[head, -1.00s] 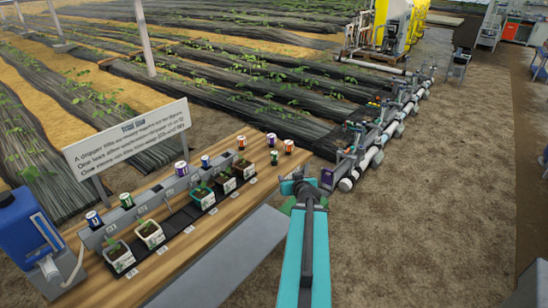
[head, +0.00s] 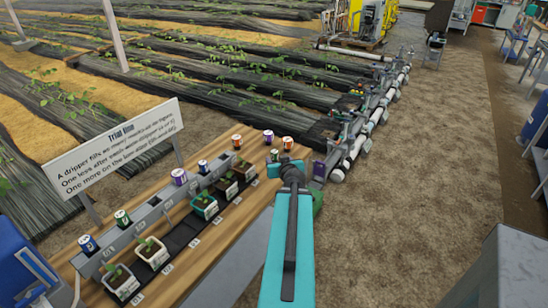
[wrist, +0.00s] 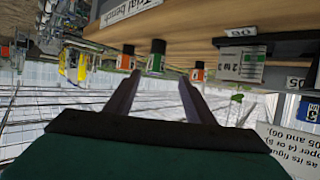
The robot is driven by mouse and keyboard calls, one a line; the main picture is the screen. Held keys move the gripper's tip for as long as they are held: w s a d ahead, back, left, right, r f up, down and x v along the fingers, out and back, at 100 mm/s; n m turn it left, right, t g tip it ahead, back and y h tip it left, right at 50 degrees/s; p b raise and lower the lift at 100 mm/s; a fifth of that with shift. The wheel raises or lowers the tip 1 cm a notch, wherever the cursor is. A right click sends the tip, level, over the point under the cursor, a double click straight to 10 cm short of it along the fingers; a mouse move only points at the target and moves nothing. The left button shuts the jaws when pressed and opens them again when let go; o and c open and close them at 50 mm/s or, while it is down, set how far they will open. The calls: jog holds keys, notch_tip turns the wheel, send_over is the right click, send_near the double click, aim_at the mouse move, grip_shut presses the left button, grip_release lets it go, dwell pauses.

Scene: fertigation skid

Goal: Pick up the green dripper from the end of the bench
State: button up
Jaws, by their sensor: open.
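The green dripper (head: 275,155) is a small upright green cylinder with a dark top, at the far end of the wooden bench (head: 222,236). In the wrist view, which is upside down, the green dripper (wrist: 156,56) shows just beyond my fingertips, in line with the gap between them. My gripper (wrist: 160,78) is open and empty, with both fingers pointing at the bench end. An orange dripper stands on each side of the green one, the left (wrist: 127,60) and the right (wrist: 198,71). In the head view my arm's end hides the fingers.
A sign (head: 118,143) stands at the back. Pipework (head: 350,150) lies just right of the bench end. Open soil is further right.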

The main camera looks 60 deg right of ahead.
aim_at(275, 155)
jog(key=shift+d, duration=0.25)
jog(key=shift+w+d+f, duration=0.2)
jog(key=shift+d, duration=0.15)
jog(key=shift+p+x, duration=1.2)
jog(key=shift+x, duration=2.5)
jog(key=shift+p+x, duration=0.95)
jog(key=shift+x, duration=0.35)
jog(key=shift+p+x, duration=0.5)
jog(key=shift+x, duration=0.75)
jog(key=shift+d, duration=0.1)
jog(key=shift+r, duration=0.1)
jog(key=c, duration=1.1)
